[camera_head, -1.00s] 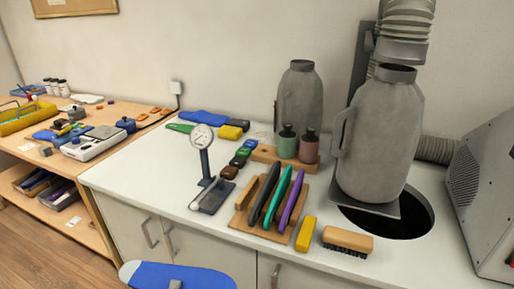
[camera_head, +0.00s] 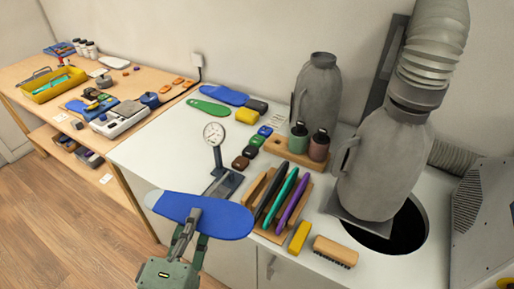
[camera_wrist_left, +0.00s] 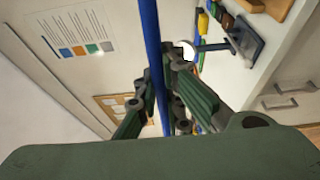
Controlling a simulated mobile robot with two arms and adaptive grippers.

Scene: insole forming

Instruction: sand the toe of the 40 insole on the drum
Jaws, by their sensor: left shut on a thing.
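A blue insole (camera_head: 222,218) with a pale grey end at the left is held up in front of the counter. My left gripper (camera_head: 192,222) is shut on its near edge. In the left wrist view the blue insole (camera_wrist_left: 152,60) is edge-on between the fingers of the gripper (camera_wrist_left: 162,95). Its size mark cannot be read. Another blue insole (camera_head: 224,95) and a green one (camera_head: 208,107) lie at the back of the counter. The sanding drum cannot be made out. My right gripper is not in view.
A dial gauge (camera_head: 215,135) stands on the counter behind the held insole. A wooden rack (camera_head: 262,228) holds dark, green and purple pieces. A yellow block (camera_head: 299,237), a brush (camera_head: 335,251) and a grey canister (camera_head: 375,170) stand to the right. A grey machine (camera_head: 485,215) is at the right edge.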

